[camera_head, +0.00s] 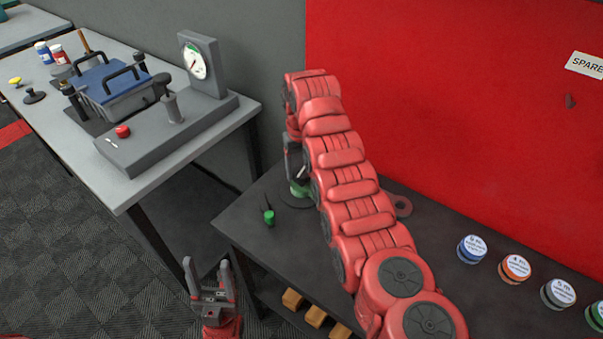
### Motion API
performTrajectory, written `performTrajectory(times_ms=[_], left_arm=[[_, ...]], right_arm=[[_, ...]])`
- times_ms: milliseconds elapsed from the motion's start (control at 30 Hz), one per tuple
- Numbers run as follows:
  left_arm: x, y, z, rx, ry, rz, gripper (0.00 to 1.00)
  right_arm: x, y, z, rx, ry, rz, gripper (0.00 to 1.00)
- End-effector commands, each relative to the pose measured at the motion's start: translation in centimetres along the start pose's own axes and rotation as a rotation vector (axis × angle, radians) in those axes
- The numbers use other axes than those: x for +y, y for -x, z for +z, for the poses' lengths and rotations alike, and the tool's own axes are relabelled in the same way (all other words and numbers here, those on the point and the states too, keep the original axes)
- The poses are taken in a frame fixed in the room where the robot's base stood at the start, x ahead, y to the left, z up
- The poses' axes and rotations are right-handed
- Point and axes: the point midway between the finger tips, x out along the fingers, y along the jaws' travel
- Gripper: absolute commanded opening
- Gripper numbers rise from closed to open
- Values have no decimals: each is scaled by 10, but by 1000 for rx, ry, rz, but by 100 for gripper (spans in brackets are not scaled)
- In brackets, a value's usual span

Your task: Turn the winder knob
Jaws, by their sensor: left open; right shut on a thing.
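My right arm reaches across the dark table (235,223), and its gripper (297,172) points down at a green round part (299,190) on a dark round base. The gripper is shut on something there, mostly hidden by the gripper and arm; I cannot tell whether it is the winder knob. A small green knob-like piece (269,217) with a thin dark stem stands just left of the base. My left gripper (207,275) is open and empty, low in front of the dark table's left edge, apart from everything.
A grey bench at the left holds a gauge stand (202,65), a red button (123,131), a grey post (172,108) and a blue-lidded box (112,80). Several labelled round tins, one blue (472,248), line the dark table's right. Wooden blocks (315,316) lie below.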

Motion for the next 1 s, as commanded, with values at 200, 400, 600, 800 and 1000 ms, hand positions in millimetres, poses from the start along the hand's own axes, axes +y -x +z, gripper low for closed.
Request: performTrajectory(times_ms=[200,400,600,800,1000], left_arm=[[1,15,2,0,0,0,61],[1,24,4,0,0,0,61],[2,33,6,0,0,0,61],[2,41,7,0,0,0,61],[2,47,8,0,0,0,61]], right_arm=[[0,-3,0,0,-203,0,11],[0,-3,0,0,-393,0,11],[-1,-2,0,0,-582,0,11],[0,-2,0,-1,-773,0,11],[-1,-2,0,-1,-962,0,11]])
